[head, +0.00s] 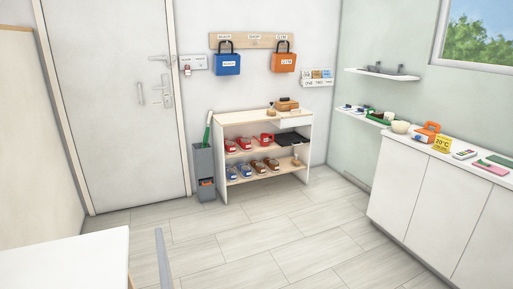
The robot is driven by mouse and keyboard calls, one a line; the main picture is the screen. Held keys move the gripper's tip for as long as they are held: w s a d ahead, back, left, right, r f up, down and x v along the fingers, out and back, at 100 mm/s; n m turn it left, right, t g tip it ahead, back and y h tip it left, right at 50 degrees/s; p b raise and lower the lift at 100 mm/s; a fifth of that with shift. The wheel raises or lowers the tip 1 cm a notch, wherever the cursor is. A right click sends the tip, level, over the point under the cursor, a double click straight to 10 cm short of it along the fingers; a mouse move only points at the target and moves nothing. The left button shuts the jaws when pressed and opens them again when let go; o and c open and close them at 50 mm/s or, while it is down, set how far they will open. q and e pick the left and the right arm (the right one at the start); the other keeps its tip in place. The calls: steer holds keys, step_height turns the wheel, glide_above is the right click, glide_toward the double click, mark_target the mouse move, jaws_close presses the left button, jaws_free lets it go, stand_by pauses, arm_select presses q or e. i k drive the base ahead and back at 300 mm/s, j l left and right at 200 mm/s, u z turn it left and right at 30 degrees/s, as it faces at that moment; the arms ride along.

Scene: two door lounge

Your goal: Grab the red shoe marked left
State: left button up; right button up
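Red shoes stand on the upper shelf of a light wooden rack (221,165) against the back wall, across the room. One red shoe (230,146) is at the left end, a second red shoe (244,143) is beside it, and a third red item (267,139), seemingly also a shoe, is farther right. Their marks are too small to read, so I cannot tell which is marked left. Neither of my grippers is in view.
Blue and brown shoes (256,166) fill the lower shelf. A grey umbrella stand (204,168) is left of the rack, near a white door (115,110). White cabinets (430,200) line the right. A white tabletop (65,262) is at front left.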

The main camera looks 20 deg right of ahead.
mark_target(228, 144)
steer(key=i+l, duration=0.15)
steer(key=l, duration=0.25)
steer(key=i+l+z, duration=0.1)
steer(key=l, duration=0.3)
steer(key=i+l, duration=0.2)
steer(key=l, duration=0.15)
steer(key=i+l+z, duration=0.1)
steer(key=l, duration=0.3)
steer(key=i+l, duration=0.25)
steer(key=k+l+z, duration=0.05)
steer(key=l, duration=0.1)
